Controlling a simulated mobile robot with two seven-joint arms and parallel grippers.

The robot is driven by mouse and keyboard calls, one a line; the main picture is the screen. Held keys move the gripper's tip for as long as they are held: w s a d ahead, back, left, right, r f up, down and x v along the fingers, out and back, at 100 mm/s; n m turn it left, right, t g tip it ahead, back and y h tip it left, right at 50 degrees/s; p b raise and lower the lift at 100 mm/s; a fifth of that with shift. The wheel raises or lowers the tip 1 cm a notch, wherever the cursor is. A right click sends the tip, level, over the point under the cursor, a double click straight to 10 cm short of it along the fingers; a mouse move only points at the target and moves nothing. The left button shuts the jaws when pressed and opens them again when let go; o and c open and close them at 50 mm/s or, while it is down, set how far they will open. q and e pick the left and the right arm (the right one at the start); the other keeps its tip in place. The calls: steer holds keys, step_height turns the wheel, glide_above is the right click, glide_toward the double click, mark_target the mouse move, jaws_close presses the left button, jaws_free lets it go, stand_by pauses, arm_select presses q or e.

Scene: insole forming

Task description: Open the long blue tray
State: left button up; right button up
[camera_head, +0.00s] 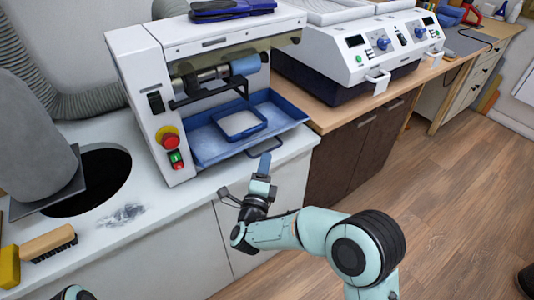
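The long blue tray (207,148) sits low in the front of a white machine (155,55), below a roller. A smaller blue-rimmed frame with a white inside (240,124) lies in it.
Red and green buttons (172,145) sit on the machine's left front. A dark round hole (100,180), a brush (48,243) and a yellow block (9,267) are on the left worktop. A second white machine (365,50) stands to the right.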

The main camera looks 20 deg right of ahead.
arm_select(q)
steer(key=shift+r, duration=0.15)
arm_select(e)
steer(key=shift+x, duration=2.05)
arm_select(q)
steer(key=shift+s, duration=0.1)
arm_select(e)
jaws_close()
steer(key=shift+d, duration=0.1)
